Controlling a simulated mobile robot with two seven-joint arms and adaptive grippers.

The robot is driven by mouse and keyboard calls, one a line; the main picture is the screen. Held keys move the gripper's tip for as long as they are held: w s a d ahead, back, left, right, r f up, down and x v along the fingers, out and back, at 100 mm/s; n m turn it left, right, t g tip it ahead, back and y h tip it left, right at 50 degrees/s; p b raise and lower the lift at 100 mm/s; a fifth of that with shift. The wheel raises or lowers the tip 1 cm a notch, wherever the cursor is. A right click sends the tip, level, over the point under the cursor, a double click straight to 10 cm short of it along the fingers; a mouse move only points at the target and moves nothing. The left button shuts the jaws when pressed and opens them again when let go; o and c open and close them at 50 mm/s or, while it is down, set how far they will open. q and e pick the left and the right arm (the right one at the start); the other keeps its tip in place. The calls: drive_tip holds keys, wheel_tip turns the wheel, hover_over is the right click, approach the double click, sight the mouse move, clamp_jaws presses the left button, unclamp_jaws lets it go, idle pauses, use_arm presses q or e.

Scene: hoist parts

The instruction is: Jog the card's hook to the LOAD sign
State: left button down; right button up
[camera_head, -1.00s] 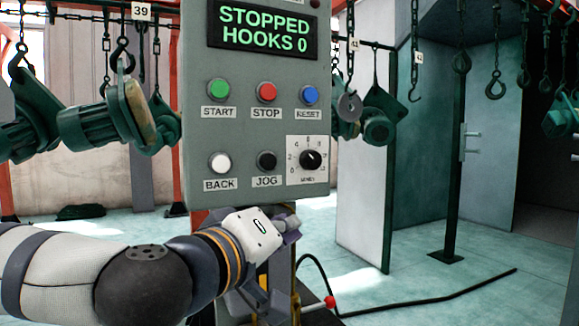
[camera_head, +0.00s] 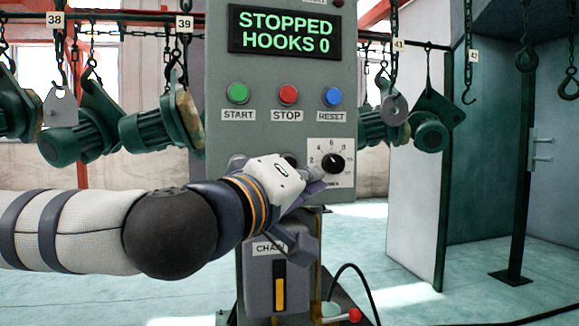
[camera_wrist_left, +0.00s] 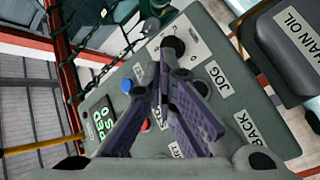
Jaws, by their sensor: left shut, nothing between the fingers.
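The grey control panel (camera_head: 270,75) reads "STOPPED HOOKS 0". My left gripper (camera_head: 316,184) is shut and empty in front of its lower part, over the button row below START, STOP and RESET. In the wrist view its fingers (camera_wrist_left: 166,72) come together beside the black JOG button (camera_wrist_left: 201,88); whether they touch the panel I cannot tell. In the head view the JOG button is mostly hidden behind the gripper. Numbered hooks hang from the overhead line: hook 38 (camera_head: 59,62), hook 39 (camera_head: 174,75), and hook 42 (camera_head: 468,96). No LOAD sign or task card is legible.
The speed dial (camera_head: 332,163) is right of the gripper, and the blue RESET button (camera_head: 333,96) above. A chain oil box (camera_head: 280,285) is below the panel. A pale wall panel (camera_head: 415,170) stands at right.

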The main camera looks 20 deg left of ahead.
use_arm(q)
drive_tip(key=w+a, duration=0.4)
drive_tip(key=w, duration=0.3)
drive_tip(key=shift+a+b, duration=0.3)
drive_tip(key=shift+f, duration=0.1)
idle(1.1)
drive_tip(key=shift+w+a+p, duration=0.25)
drive_tip(key=shift+w+p, duration=0.05)
drive_tip(key=shift+w, duration=0.05)
